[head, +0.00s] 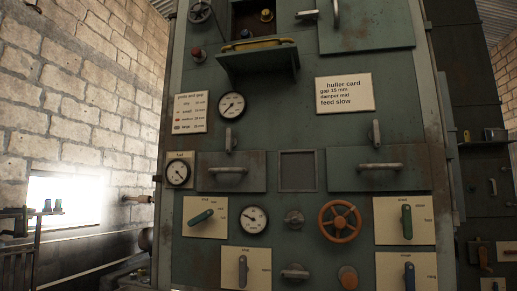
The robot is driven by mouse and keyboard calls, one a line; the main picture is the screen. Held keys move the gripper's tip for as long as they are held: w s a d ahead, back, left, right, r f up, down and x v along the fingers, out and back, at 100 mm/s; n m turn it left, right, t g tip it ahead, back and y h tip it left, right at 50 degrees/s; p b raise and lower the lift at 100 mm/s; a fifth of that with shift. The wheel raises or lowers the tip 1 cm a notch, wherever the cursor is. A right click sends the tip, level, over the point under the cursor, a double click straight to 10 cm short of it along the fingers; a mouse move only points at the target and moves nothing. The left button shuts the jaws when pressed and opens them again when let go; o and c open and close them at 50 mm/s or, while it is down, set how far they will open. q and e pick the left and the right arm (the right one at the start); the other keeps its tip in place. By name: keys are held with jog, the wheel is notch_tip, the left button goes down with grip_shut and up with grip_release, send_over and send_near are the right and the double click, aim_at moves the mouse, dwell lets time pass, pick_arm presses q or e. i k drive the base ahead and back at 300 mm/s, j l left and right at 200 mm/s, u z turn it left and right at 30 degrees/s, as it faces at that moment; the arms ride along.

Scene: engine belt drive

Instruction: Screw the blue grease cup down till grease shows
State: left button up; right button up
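A small blue cap (245,34) shows at the top of the green machine panel, just above the left end of a yellow bar; it may be the blue grease cup, but it is too small to be sure. Its lower part is hidden behind the ledge, and no grease can be made out on it. A similar yellow cap (267,15) sits up and to the right of it, in a dark recess. A red-topped knob or cup (197,54) is on the panel to the left. Neither of my grippers shows in the head view.
A green ledge with a yellow bar (258,43) juts out below the caps. The panel (300,145) carries gauges, levers, handles and an orange handwheel (340,221). A stand with small blue-green items (46,206) is at far left by a bright window.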

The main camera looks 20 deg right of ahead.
aim_at(244, 34)
jog(key=l+u, duration=0.7)
jog(key=k+l+u, duration=0.1)
jog(key=u, duration=0.25)
jog(key=l, duration=0.1)
